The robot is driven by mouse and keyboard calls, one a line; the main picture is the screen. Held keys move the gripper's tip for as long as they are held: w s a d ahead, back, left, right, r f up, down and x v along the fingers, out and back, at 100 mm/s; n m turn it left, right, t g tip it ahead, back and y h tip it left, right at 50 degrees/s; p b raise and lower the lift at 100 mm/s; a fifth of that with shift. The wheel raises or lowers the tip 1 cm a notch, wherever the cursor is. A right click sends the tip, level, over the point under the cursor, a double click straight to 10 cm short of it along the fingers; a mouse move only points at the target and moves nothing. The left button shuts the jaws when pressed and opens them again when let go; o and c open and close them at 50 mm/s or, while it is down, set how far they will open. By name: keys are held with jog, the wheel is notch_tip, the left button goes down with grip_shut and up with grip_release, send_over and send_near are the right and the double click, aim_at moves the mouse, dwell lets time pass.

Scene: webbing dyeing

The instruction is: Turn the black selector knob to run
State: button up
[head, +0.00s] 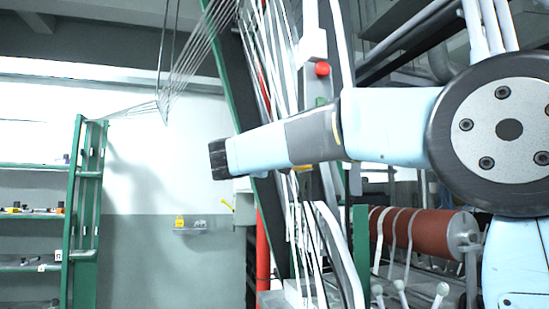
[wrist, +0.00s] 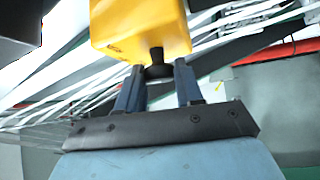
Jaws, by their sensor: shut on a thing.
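The black selector knob (wrist: 157,56) sticks out from a yellow box (wrist: 140,25) in the wrist view. My gripper (wrist: 159,71) has its two blue-grey fingers on either side of the knob and is shut on it. The fingertips partly frame the knob's dark round end. Any position marks around the knob are not visible, so its setting cannot be read. In the head view my light blue arm reaches across to the left, and I cannot make out the knob or the fingers there.
In the head view a red button (head: 322,69) sits on a grey panel behind my arm. White webbing strands (head: 275,60) run down close to the arm. A red roller (head: 420,236) stands at lower right, and a green shelf rack (head: 86,195) at left.

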jog(key=m+h, duration=0.1)
jog(key=m, duration=0.1)
jog(key=m+t+h, duration=0.1)
jog(key=m+h, duration=0.1)
jog(key=f+m+h, duration=0.1)
jog(key=m, duration=0.1)
jog(key=shift+w+a+t+h, duration=0.1)
jog(key=shift+w+t+h, duration=0.1)
jog(key=shift+t+h, duration=0.15)
jog(key=shift+m+h, duration=0.35)
jog(key=shift+m, duration=0.15)
jog(key=shift+r, duration=0.1)
jog(key=o, duration=1)
jog(key=v, duration=1.3)
jog(key=shift+s+a, duration=0.25)
jog(key=shift+s, duration=0.05)
